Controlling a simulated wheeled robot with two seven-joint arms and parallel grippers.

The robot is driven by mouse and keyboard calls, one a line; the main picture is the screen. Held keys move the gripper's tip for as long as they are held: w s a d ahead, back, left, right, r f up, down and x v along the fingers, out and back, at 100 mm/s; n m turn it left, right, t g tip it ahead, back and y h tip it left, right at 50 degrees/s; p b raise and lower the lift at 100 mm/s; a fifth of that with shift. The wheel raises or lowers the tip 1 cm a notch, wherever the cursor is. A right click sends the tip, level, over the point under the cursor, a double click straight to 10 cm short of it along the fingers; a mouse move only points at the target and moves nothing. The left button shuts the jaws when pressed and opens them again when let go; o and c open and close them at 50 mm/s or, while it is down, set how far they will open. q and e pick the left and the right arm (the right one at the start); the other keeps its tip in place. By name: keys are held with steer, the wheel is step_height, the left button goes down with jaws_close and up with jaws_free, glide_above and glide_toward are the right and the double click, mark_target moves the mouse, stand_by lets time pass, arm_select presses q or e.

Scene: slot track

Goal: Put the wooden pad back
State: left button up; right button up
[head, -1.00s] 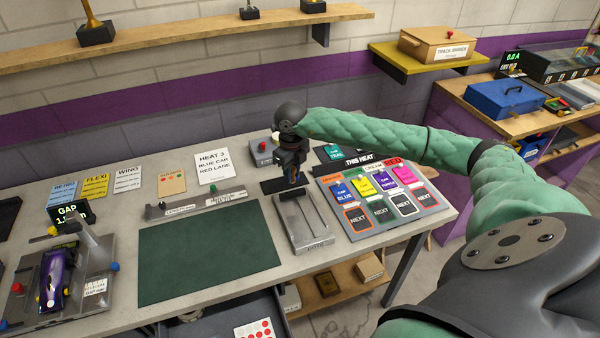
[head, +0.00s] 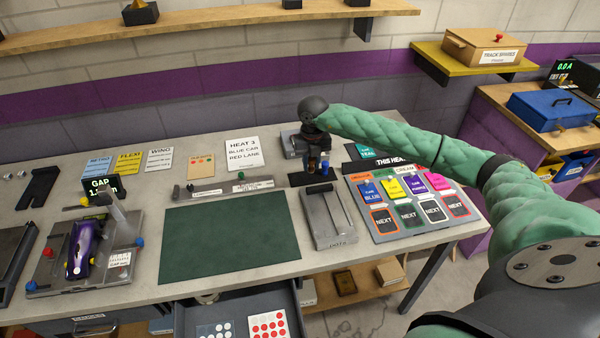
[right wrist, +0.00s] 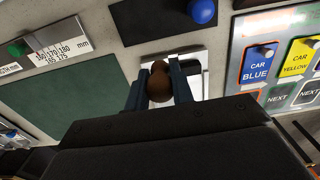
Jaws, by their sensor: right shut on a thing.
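My right gripper (head: 318,168) is at the back of the table, behind a grey metal tray-like fixture (head: 322,222). Its blue fingers are shut on a brown, rounded wooden piece, which I take to be the wooden pad (right wrist: 160,82); it shows between the fingertips in the right wrist view. The piece's underside is hidden, so I cannot tell whether it touches anything. A pale plate (right wrist: 200,57) lies behind it in that view. A black flat patch (head: 297,180) lies beside the gripper. My left gripper is not in view.
A dark green mat (head: 230,240) lies left of the fixture. A board of coloured car tags (head: 408,230) is on its right. A steel rule (head: 222,188) lies behind the mat. A purple car (head: 82,250) sits on a gauge stand at left. An open drawer (head: 240,300) juts out below.

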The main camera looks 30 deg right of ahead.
steer(key=w+f, duration=0.2)
steer(key=w, duration=0.1)
steer(key=w+a+f+b, duration=0.1)
steer(key=shift+w, duration=0.2)
steer(key=shift+w+f, duration=0.2)
steer(key=shift+w, duration=0.3)
step_height(320, 180, down, 3)
steer(key=shift+a+f+b, duration=0.1)
steer(key=shift+f+b, duration=0.05)
steer(key=shift+b, duration=0.55)
steer(key=shift+f, duration=0.35)
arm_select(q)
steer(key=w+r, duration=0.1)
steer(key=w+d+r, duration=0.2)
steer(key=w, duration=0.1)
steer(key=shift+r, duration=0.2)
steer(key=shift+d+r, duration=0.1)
arm_select(e)
steer(key=shift+f, duration=0.1)
steer(key=o, duration=1)
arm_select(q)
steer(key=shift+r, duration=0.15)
